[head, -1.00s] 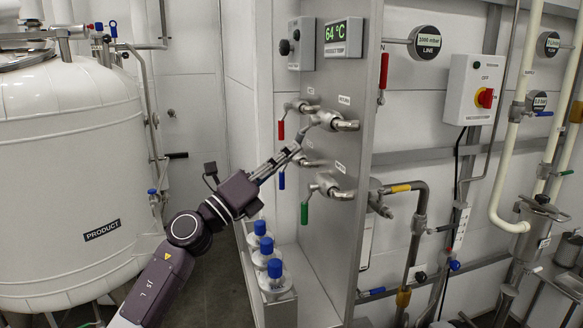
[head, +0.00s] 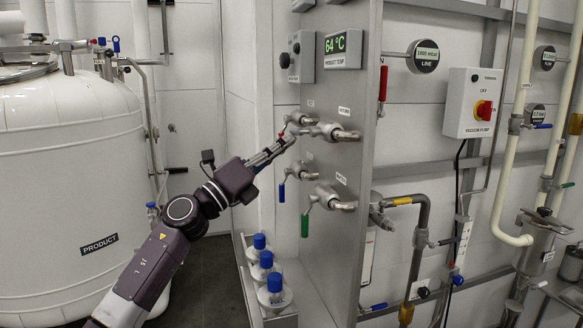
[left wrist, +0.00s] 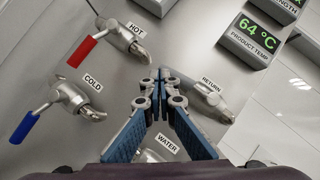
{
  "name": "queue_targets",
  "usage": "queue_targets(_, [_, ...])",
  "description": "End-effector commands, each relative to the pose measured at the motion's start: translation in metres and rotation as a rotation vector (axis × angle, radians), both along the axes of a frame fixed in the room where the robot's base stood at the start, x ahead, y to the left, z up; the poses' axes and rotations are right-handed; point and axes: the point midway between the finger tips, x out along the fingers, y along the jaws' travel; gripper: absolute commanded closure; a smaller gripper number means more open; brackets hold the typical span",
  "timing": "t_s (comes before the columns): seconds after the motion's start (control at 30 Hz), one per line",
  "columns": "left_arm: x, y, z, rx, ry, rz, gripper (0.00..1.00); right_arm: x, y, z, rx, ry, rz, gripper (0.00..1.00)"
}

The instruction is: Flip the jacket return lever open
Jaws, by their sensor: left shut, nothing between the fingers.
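The jacket return valve (left wrist: 208,100), a steel stub labelled RETURN, is on the grey panel, just right of my left fingertips in the left wrist view. It also shows in the head view (head: 338,133). Its lever is hard to make out behind or beside the fingers. My left gripper (head: 292,140) is shut and empty, its blue-padded fingers (left wrist: 160,85) meeting at the tips beside this valve. I cannot tell whether the tips touch the lever. My right gripper is not in view.
The hot valve's red lever (left wrist: 86,47) and the cold valve's blue lever (left wrist: 25,126) lie left of my fingers in the wrist view. The water valve's green lever (head: 304,224) hangs below. Blue-capped bottles (head: 266,260) stand under the panel; a white product tank (head: 70,170) is at left.

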Motion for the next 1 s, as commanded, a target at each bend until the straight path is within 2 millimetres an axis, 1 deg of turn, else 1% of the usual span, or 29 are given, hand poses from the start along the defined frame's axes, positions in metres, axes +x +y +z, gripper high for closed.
queue_targets(0.2, [0.001, 0.0, 0.004, 0.0, -0.001, -0.001, 1.0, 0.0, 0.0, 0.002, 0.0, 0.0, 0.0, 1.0])
queue_targets(0.77, [0.001, 0.001, 0.004, 0.0, -0.001, -0.001, 1.0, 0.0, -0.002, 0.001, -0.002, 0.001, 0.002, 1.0])
queue_targets(0.87, [-0.001, 0.004, 0.002, 0.001, -0.001, 0.0, 1.0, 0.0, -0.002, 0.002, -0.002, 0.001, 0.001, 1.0])
queue_targets(1.0, [-0.011, 0.017, -0.006, 0.003, -0.001, 0.001, 1.0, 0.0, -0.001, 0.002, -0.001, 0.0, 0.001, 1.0])
